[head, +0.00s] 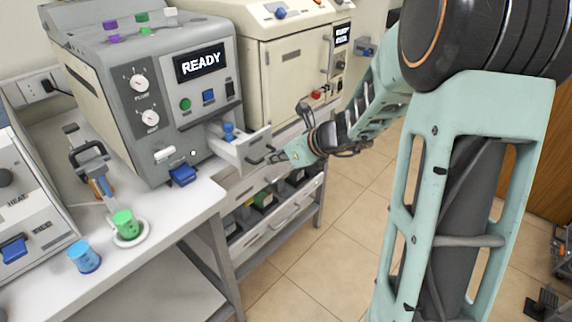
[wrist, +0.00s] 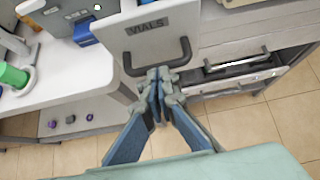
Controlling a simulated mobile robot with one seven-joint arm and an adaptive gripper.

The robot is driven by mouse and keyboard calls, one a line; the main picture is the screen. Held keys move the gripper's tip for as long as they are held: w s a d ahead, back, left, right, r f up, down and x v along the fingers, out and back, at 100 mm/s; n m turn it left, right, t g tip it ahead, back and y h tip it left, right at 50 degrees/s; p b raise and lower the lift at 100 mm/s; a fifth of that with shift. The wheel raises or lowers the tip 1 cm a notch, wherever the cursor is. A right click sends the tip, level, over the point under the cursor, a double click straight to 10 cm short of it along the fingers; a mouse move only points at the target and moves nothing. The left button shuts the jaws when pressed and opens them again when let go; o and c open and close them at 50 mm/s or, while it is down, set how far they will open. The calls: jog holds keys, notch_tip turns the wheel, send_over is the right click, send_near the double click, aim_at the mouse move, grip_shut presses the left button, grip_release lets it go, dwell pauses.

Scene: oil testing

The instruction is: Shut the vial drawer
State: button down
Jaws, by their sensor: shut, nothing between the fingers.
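The vial drawer (head: 238,146) sticks out of the front of the grey machine, with a blue vial (head: 229,131) inside. In the wrist view its grey front (wrist: 156,36) carries the label "VIALS" and a dark U-shaped handle (wrist: 130,66). My gripper (head: 268,160) is at the drawer's front in the head view. In the wrist view the gripper (wrist: 158,76) has its fingers shut together, tips at the lower middle of the handle. The fingers hold nothing. I cannot tell whether the tips touch the handle or the drawer front.
The grey machine (head: 150,90) shows "READY" and has a blue lever (head: 183,175) low on its front. A green cup (head: 125,224) on a white dish and a blue cup (head: 84,257) stand on the white bench. A lower drawer handle (wrist: 237,62) sits right of the fingers. Tiled floor is open.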

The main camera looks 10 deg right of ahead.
aim_at(232, 139)
jog(key=w+a+p, duration=0.1)
jog(key=w+a, duration=0.2)
jog(key=w, duration=0.1)
jog(key=w+a+p, duration=0.1)
jog(key=w+a, duration=0.1)
jog(key=w, duration=0.2)
jog(key=w+a+p, duration=0.1)
jog(key=w+a, duration=0.2)
jog(key=w, duration=0.1)
jog(key=shift+a, duration=0.35)
